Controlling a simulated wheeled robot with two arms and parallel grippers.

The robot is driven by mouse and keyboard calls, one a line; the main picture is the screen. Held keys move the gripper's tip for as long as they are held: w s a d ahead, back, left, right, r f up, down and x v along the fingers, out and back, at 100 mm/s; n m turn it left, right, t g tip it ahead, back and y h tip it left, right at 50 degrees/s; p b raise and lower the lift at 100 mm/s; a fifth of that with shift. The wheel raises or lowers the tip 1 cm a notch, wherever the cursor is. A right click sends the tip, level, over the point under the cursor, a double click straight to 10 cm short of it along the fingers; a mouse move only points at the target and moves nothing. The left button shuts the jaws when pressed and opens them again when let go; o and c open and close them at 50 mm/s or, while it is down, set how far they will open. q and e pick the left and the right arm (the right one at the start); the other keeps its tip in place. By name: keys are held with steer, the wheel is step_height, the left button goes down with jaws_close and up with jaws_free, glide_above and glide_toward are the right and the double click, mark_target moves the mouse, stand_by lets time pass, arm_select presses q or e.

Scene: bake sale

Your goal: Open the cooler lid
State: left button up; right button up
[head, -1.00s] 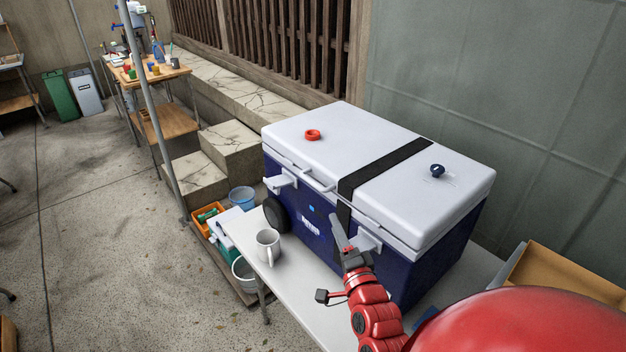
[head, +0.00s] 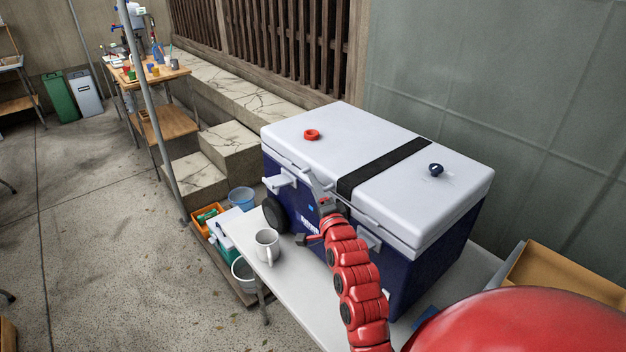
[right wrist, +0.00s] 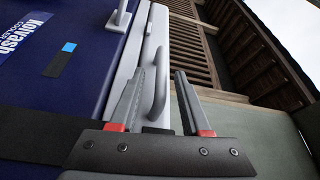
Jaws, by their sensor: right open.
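The cooler (head: 420,275) is dark blue and stands on a white table; its white lid (head: 375,140) is shut, with a black strap (head: 385,167) across it. My right gripper (head: 314,184) is at the lid's front edge, left of the strap. In the right wrist view my right gripper (right wrist: 159,74) is open, its fingers on either side of the grey lid handle (right wrist: 159,90). I cannot tell whether they touch it. In the head view the gripper mostly hides this handle. A white latch (head: 279,182) shows at the front left. My left gripper is not in view.
A white mug (head: 266,245) stands on the table (head: 305,290) left of my arm. A grey wall (head: 520,110) rises behind the cooler. A cardboard box (head: 565,280) is at right.

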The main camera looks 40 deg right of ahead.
steer(key=shift+x, duration=1.25)
jaws_close()
stand_by(0.6)
